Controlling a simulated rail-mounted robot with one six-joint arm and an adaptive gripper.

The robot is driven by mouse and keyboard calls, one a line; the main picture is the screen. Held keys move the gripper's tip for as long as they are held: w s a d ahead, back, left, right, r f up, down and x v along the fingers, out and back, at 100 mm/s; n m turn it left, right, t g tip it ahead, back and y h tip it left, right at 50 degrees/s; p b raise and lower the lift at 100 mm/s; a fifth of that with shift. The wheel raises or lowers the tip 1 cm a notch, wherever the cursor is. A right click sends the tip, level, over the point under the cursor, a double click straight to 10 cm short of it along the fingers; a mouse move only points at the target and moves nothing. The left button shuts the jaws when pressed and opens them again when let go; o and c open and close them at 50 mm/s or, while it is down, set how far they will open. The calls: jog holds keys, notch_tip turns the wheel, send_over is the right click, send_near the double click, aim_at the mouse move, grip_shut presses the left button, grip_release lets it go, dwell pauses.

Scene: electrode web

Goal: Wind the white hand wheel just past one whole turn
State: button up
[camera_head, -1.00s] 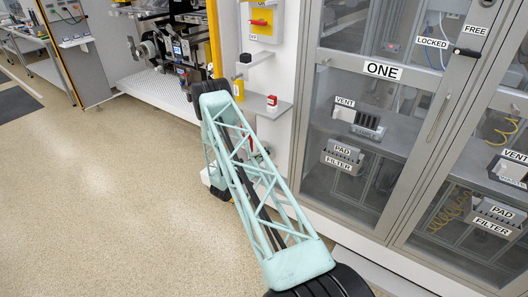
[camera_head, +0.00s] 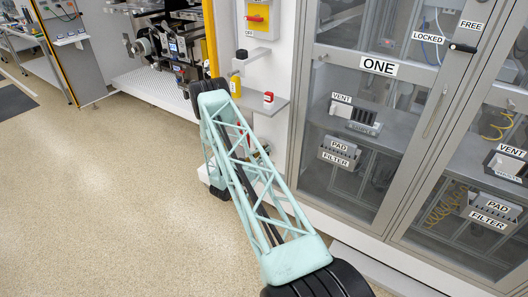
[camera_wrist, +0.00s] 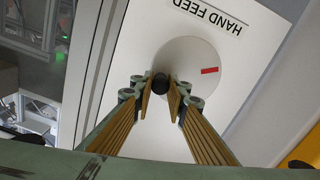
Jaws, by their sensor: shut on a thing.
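The white hand wheel (camera_wrist: 193,62) shows in the wrist view as a pale disc with a red mark (camera_wrist: 209,70) right of its middle. A dark round grip (camera_wrist: 160,83) stands at the wheel's left lower edge. My gripper (camera_wrist: 161,91) has its two tan-padded fingers closed around that grip, one on each side. The fingers cover a little of the wheel's lower left rim. In the head view my arm hides the gripper, and I cannot make out the hand wheel there.
A white panel marked HAND FEED (camera_wrist: 208,13), upside down in the wrist view, surrounds the wheel. Open floor (camera_head: 90,200) lies left.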

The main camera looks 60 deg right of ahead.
jog(key=o, duration=0.9)
jog(key=shift+a, duration=0.15)
jog(key=shift+a, duration=5.85)
